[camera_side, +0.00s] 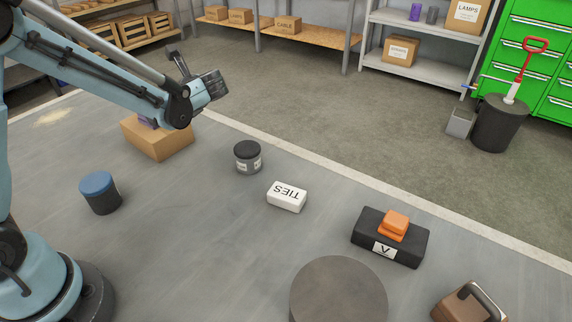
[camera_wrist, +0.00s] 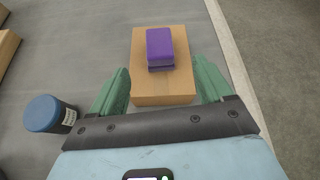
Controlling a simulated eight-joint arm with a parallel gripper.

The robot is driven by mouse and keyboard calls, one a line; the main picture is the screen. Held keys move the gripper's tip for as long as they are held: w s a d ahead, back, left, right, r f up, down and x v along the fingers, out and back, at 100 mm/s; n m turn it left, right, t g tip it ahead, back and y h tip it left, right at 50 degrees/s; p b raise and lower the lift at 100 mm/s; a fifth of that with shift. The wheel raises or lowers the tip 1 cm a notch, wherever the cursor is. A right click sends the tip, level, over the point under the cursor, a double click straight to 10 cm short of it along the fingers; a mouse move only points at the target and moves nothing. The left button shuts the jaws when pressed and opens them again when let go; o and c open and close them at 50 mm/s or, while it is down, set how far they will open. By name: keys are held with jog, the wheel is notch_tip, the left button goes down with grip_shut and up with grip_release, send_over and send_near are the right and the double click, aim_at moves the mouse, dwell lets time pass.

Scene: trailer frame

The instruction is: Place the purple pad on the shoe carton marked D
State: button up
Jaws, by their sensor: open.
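The purple pad (camera_wrist: 160,48) lies on top of a plain brown carton (camera_wrist: 162,88) in the wrist view. My gripper (camera_wrist: 163,80) is open, with its green fingers apart at either side of the carton's near part; the pad is ahead, beyond the fingertips. In the side view the brown carton (camera_side: 160,145) is at the left, and my arm covers most of the purple pad (camera_side: 147,122). The gripper's fingers cannot be made out there. No carton marked D can be read in either view.
A black box (camera_side: 410,250) with a V-like mark carries an orange block (camera_side: 394,224).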

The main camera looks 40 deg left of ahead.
jog(key=s+d+n+t+h, duration=0.3)
jog(key=s+d+n+h, duration=0.2)
jog(key=d+n, duration=0.3)
jog(key=s+d+r+n+t+h, duration=0.1)
jog(key=s+d+n+t+h, duration=0.2)
jog(key=s+d+n+h, duration=0.2)
jog(key=d+n+h, duration=0.2)
jog(key=d+n, duration=0.1)
jog(key=n, duration=0.1)
jog(key=shift+s+d+r+t+h, duration=0.2)
jog(key=shift+s+r+t+h, duration=0.05)
jog(key=shift+s+t+h, duration=0.1)
